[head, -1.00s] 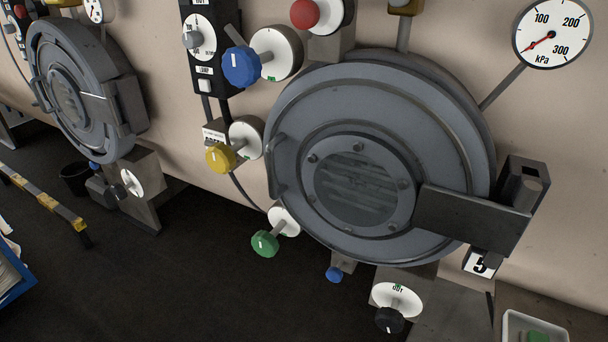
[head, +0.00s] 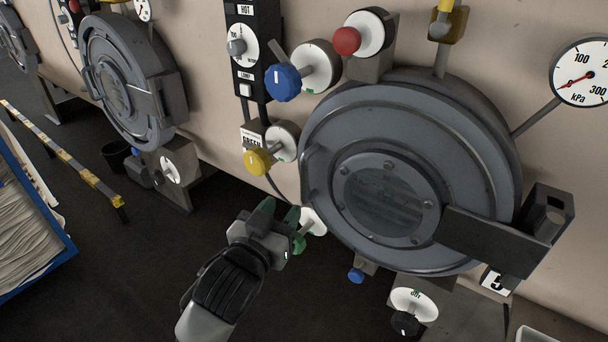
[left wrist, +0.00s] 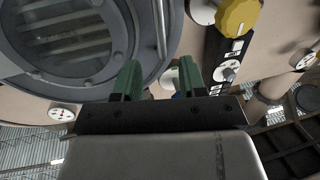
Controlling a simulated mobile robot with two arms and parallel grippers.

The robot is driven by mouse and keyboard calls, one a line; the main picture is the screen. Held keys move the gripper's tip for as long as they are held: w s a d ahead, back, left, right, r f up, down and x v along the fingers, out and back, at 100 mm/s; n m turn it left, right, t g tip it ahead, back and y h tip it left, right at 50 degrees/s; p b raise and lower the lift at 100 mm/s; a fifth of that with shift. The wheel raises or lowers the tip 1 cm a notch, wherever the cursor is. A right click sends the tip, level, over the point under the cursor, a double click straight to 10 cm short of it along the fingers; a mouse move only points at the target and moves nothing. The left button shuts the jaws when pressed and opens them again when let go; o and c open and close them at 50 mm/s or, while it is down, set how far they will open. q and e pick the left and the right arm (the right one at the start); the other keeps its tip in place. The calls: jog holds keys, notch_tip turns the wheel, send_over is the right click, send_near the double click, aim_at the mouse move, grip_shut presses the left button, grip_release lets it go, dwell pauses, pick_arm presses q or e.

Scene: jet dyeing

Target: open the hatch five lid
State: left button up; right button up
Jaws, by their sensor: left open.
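The hatch five lid (head: 332,130) is a round grey door with a bolted window, closed against the beige vessel. Its bar handle (head: 308,175) stands on the lid's left edge. A hinge arm (head: 490,240) crosses its lower right, above the "5" label (head: 494,282). My left gripper (head: 280,211), with green fingers, is open and empty, below and left of the handle and apart from it. In the left wrist view the lid (left wrist: 150,15) fills the upper left, with the handle (left wrist: 160,35) beyond the open fingers (left wrist: 160,80).
Yellow (head: 258,162), blue (head: 283,83) and red (head: 347,41) knobs stick out left of and above the lid. A black dial (head: 404,323) and small blue knob (head: 356,275) sit below. Another hatch (head: 125,80) is at the left.

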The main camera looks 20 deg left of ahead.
aim_at(303, 181)
pick_arm(q)
jog(key=w+p, duration=0.1)
jog(key=w, duration=0.2)
jog(key=w+d, duration=0.1)
jog(key=w, duration=0.3)
jog(key=w+p, duration=0.1)
jog(key=w, duration=0.2)
jog(key=shift+w+d+p, duration=0.2)
jog(key=shift+d+p, duration=0.1)
grip_shut()
